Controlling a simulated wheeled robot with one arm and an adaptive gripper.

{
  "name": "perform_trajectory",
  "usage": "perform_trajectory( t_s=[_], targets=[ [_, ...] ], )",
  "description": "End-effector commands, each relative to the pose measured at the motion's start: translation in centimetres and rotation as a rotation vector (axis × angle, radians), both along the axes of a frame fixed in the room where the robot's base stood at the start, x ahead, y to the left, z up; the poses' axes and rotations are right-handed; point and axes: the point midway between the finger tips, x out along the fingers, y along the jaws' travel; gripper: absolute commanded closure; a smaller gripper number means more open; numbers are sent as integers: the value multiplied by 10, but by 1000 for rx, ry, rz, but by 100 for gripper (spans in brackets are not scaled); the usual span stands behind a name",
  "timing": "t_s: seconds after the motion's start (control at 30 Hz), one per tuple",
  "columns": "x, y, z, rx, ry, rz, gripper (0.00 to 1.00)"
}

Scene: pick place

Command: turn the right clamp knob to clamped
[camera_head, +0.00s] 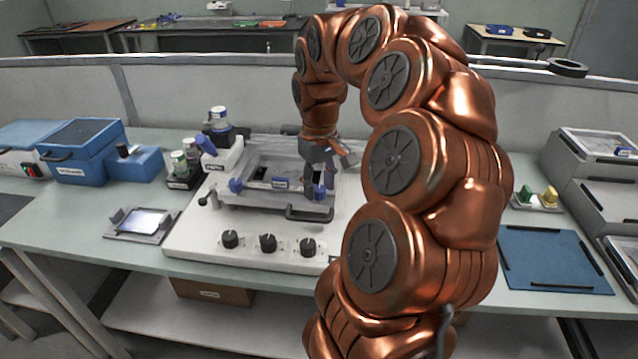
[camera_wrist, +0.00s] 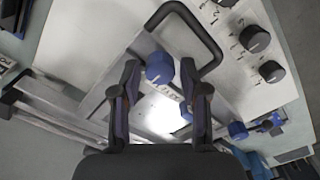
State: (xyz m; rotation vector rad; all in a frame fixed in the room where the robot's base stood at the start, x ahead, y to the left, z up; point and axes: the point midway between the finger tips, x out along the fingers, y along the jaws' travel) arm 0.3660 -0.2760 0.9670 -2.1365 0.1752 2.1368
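In the wrist view the right clamp knob (camera_wrist: 160,68), blue and rounded, sits at the frame's edge between the tips of my gripper (camera_wrist: 160,78). The fingers stand apart on either side of it; a gap shows, at least on the right. I cannot tell the right knob's turn setting.
A black bar handle (camera_head: 310,214) stands out at the frame's front, close to my gripper. Three black dials (camera_head: 267,243) line the white base's front. Bottles (camera_head: 219,118) in holders stand behind left. A blue box (camera_head: 82,150) is farther left; a blue mat (camera_head: 553,260) lies right.

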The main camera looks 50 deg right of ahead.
Motion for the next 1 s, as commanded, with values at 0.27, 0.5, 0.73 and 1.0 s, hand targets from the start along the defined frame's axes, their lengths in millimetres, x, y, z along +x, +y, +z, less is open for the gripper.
perform_trajectory(
  t_s=[0.27, 0.5, 0.73, 1.0],
  targets=[
    [0, 0, 0, 0, 0, 0, 45],
    [1, 0, 8, -1, -3, -1, 45],
    [1, -1, 40, -3, -4, -2, 45],
    [1, -1, 78, 0, -3, -2, 45]
  ],
)
